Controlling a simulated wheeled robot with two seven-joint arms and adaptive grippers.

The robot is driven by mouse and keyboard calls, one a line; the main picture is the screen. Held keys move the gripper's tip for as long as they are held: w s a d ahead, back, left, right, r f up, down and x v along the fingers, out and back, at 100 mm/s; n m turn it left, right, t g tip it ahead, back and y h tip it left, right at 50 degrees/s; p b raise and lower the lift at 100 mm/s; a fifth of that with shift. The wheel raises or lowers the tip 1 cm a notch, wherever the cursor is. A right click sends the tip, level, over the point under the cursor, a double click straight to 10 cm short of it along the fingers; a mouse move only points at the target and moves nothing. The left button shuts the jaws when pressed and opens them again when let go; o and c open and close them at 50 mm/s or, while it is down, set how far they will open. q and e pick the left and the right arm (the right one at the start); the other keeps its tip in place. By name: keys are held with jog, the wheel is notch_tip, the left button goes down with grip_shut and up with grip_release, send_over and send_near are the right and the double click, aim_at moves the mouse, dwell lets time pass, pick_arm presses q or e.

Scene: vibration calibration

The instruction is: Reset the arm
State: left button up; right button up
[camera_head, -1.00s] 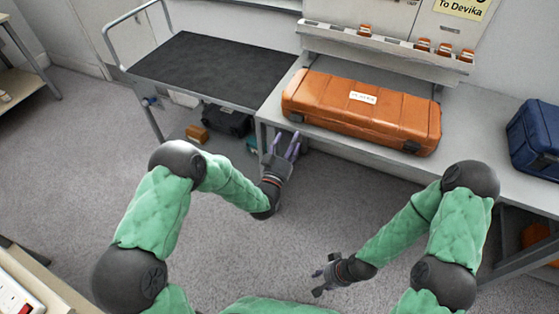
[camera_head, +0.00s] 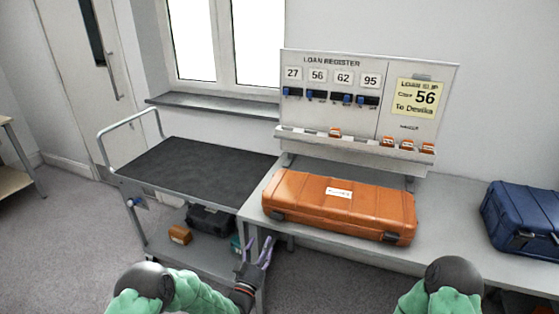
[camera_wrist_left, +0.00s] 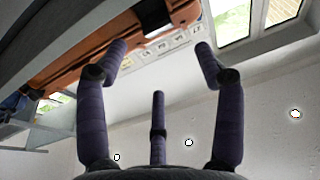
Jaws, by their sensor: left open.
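My left gripper (camera_head: 259,254) is open and empty. It is in front of the grey bench's near edge, below the left end of the orange case, and apart from the case. Its spread purple fingers also show in the left wrist view (camera_wrist_left: 158,75), pointing toward the case's underside and the wall board. My right arm shows only as a dark joint and green sleeve at the bottom right; its gripper is out of the head view. The orange case (camera_head: 375,215) lies closed on the bench (camera_head: 440,190), with a white label on top.
A cart (camera_head: 200,165) with a bare black top stands left of the bench. A blue case (camera_head: 525,220) sits at the bench's right. The loan register board (camera_head: 330,110) stands behind the orange case. Grey floor (camera_head: 60,240) is open at the left.

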pick_arm(q)
jog(key=s+a+f+n+g+y+p, duration=0.1)
jog(key=s+f+g+p, duration=0.1)
jog(key=s+f+g, duration=0.45)
jog(key=s+f+n+g+y+p, duration=0.1)
jog(key=s+f+n+g+p, duration=0.2)
jog(key=f, duration=0.6)
jog(key=s+f+g+p, duration=0.1)
jog(key=s+g, duration=0.4)
jog(key=s, duration=0.8)
jog(key=s+f+n+g+p, duration=0.1)
jog(key=s+f+g, duration=0.3)
jog(key=s, duration=0.9)
jog(key=shift+n+g, duration=0.3)
jog(key=shift+g, duration=0.25)
jog(key=shift+w+d+f, duration=0.1)
